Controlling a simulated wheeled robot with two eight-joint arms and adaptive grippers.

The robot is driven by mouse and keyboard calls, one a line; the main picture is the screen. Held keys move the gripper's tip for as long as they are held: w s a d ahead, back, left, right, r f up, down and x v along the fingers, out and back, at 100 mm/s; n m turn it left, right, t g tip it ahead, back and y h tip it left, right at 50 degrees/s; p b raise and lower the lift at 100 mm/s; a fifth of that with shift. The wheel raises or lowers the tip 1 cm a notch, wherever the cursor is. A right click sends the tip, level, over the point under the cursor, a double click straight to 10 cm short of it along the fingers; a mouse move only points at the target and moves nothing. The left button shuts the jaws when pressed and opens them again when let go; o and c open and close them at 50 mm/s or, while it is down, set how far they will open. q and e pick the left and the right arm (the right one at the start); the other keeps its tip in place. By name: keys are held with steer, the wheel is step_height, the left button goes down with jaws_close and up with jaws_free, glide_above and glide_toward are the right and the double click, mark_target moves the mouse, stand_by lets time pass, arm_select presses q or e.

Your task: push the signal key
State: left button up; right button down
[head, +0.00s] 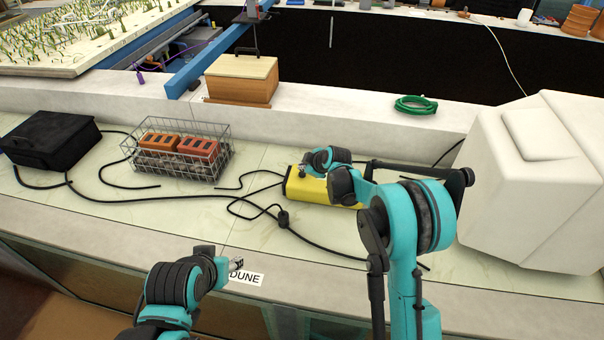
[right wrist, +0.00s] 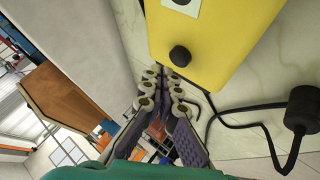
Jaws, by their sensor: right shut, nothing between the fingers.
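A yellow box (head: 296,186) lies on the pale counter right of centre, partly hidden behind my right arm. In the right wrist view the yellow box (right wrist: 225,45) fills the upper right, with a round black knob (right wrist: 180,56) on its face and a small dark button on a white plate (right wrist: 182,8) at the top edge. I cannot tell which one is the signal key. My right gripper (head: 303,170) is shut and empty at the box's left end. Its fingertips (right wrist: 165,72) appear close to the knob; contact is unclear. My left gripper (head: 238,264) is near the DUNE label, its opening unclear.
Black cables (head: 200,196) run across the counter. A wire basket (head: 222,160) with orange blocks and a black case (head: 48,140) stand left. A large white housing (head: 535,190) stands right. A wooden box (head: 240,85) and green coil (head: 416,105) sit on the back ledge.

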mark_target(303, 175)
steer(key=shift+f+b, duration=0.3)
steer(key=shift+f, duration=0.1)
steer(key=shift+f+b, duration=0.4)
steer(key=shift+f, duration=0.1)
stand_by(0.5)
steer(key=shift+r, duration=0.1)
steer(key=shift+r+p, duration=0.55)
steer(key=shift+r, duration=0.35)
step_height(303, 175, up, 6)
steer(key=p, duration=0.3)
steer(key=shift+p, duration=0.3)
